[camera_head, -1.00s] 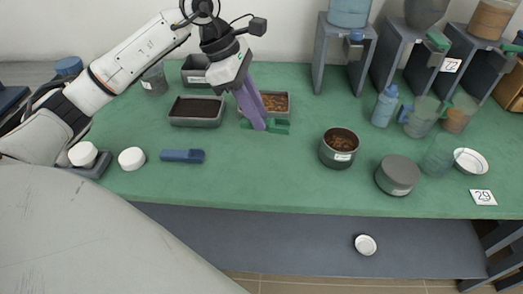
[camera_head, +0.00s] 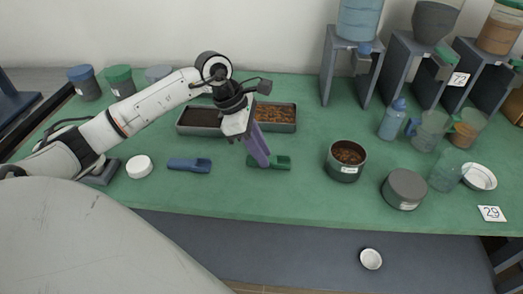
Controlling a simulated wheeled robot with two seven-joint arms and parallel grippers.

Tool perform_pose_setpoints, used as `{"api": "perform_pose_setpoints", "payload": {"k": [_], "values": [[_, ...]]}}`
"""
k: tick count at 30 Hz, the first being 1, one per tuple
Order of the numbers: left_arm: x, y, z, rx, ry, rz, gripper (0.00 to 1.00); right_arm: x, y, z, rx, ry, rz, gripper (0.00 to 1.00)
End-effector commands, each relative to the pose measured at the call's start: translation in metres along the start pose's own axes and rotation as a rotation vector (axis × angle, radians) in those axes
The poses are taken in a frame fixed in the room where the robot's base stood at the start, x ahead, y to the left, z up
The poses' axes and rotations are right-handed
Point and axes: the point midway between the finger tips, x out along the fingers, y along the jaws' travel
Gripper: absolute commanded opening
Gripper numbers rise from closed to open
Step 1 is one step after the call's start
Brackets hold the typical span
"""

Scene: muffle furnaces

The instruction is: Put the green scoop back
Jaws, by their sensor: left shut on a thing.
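The green scoop (camera_head: 280,162) is low over the green table or on it, in front of the tray of brown bits. I cannot tell whether it touches the table. My left gripper (camera_head: 261,163), with purple fingers, comes down from above and is shut on the left part of the scoop, hiding some of it. A blue scoop (camera_head: 189,165) lies on the table to the left, roughly in line with the green one. My right gripper is out of view.
Behind stand a tray of dark matter (camera_head: 180,128) and a tray of brown bits (camera_head: 283,128). To the right are an open pot (camera_head: 346,173), a closed grey pot (camera_head: 404,191), bottles and cups. A white round piece (camera_head: 139,167) sits left. The table front is clear.

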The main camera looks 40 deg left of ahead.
Motion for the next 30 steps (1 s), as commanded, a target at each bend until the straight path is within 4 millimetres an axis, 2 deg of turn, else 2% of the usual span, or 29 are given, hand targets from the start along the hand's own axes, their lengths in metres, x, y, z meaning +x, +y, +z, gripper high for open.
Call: {"api": "perform_pose_setpoints", "payload": {"k": [5,6,8,9,20,23,30], "values": [[0.003,0.0,-0.002,0.0,0.001,0.0,0.0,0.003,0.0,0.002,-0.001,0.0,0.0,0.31],[0.002,0.0,-0.001,0.0,0.0,0.0,0.28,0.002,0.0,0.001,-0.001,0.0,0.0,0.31],[0.001,0.0,-0.001,0.0,0.0,0.0,0.38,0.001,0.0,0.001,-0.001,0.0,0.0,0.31],[0.001,0.0,-0.001,0.0,0.0,0.0,0.4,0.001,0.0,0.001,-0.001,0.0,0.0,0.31],[-0.004,0.001,0.0,0.0,0.0,0.002,0.4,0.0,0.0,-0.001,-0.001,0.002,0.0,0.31],[-0.018,0.002,0.0,0.0,0.001,0.005,0.4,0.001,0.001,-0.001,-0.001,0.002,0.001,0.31],[-0.07,0.002,0.0,0.0,0.001,0.006,0.4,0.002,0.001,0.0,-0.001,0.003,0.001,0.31]]}}
